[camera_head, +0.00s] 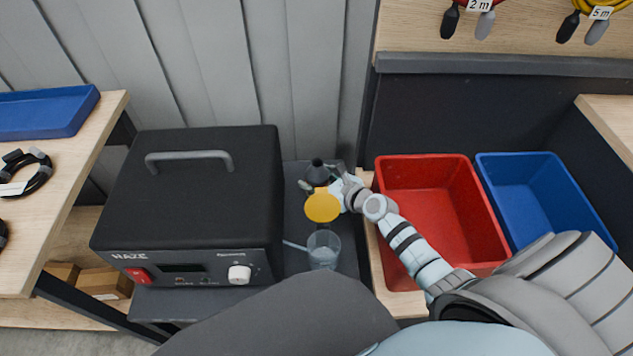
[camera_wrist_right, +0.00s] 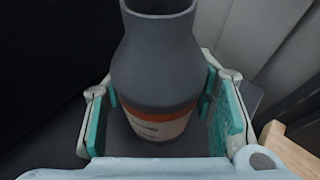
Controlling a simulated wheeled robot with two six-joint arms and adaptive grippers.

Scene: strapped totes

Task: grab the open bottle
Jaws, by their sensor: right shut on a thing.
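The open bottle (camera_head: 317,173) is dark grey with an uncapped neck and stands on the dark surface right of the black box in the head view. In the right wrist view the bottle (camera_wrist_right: 158,60) is large and upright, with an orange band and a pale label low on its body. My right gripper (camera_head: 322,186) is shut on it, and the teal finger pads (camera_wrist_right: 164,112) lie on both sides of its lower body. The bottle's lower part is hidden in the head view. My left gripper is not in view.
A yellow round thing (camera_head: 322,207) and a clear beaker (camera_head: 323,247) with a rod stand close in front of the bottle. The black HAZE box (camera_head: 200,190) is to the left. A red bin (camera_head: 440,205) and a blue bin (camera_head: 535,190) are to the right.

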